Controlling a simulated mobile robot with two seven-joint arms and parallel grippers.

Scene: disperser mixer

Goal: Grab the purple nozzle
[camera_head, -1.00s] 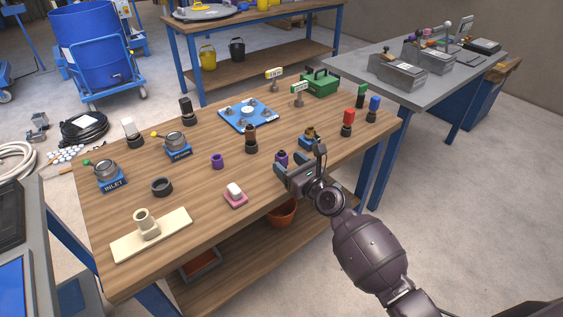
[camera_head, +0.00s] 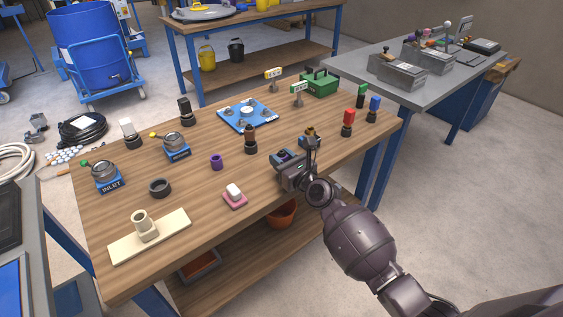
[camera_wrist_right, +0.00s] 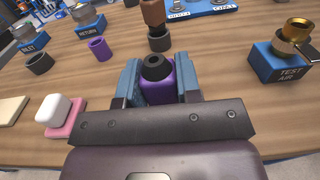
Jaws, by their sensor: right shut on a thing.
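The purple nozzle (camera_wrist_right: 158,90), with a black ringed tip, stands upright between the blue-lined fingers of my right gripper (camera_wrist_right: 159,82) in the wrist view. The fingers are shut on its sides. In the head view my right gripper (camera_head: 287,163) is low over the front right part of the wooden table and hides most of the nozzle. Whether the nozzle's base touches the table is hidden. My left gripper is not in view.
A small purple ring (camera_head: 217,162) stands left of the gripper. A brown-topped nozzle (camera_head: 250,142) is behind it. The TEST AIR block (camera_wrist_right: 276,62) is close on the right. A pink block with a white top (camera_head: 235,196) lies front left. Red (camera_head: 347,121) and blue nozzles (camera_head: 373,108) stand to the right.

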